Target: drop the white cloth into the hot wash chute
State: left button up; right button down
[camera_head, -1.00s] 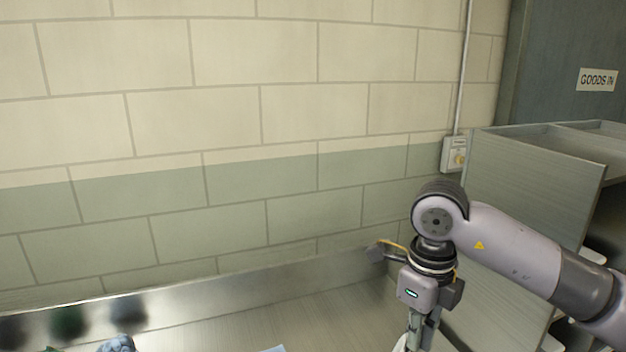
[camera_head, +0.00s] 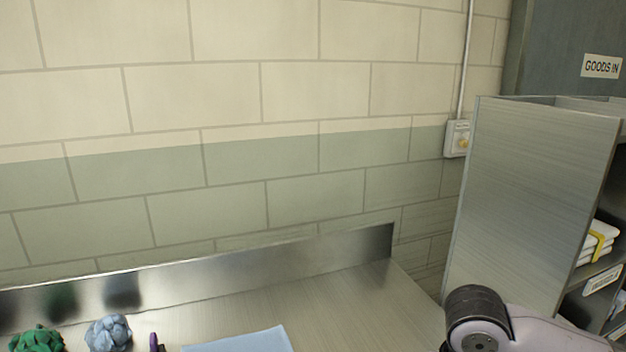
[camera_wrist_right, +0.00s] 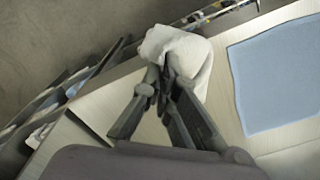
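In the right wrist view, my right gripper (camera_wrist_right: 166,88) is closed on a crumpled white cloth (camera_wrist_right: 190,52), which hangs beyond the fingertips over the edge area of the steel counter. In the head view only a rounded joint of my right arm shows at the lower right; the right gripper and the cloth are out of that frame. My left gripper is in neither view. No hot wash chute can be made out.
A steel counter (camera_head: 335,300) holds a flat blue cloth (camera_head: 243,341), a crumpled green cloth (camera_head: 38,338), a crumpled blue-grey cloth (camera_head: 108,332) and a dark purple object (camera_head: 154,342). A shelf unit (camera_head: 535,190) with folded white cloths (camera_head: 597,241) stands at right. A "GOODS IN" sign (camera_head: 601,66) is behind.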

jog(key=s+f+n, duration=0.1)
jog(key=n, duration=0.1)
jog(key=s+f+n, duration=0.1)
jog(key=shift+d+f+n+b, duration=0.1)
jog(key=shift+f+n+b, duration=0.1)
jog(key=shift+n+b, duration=0.2)
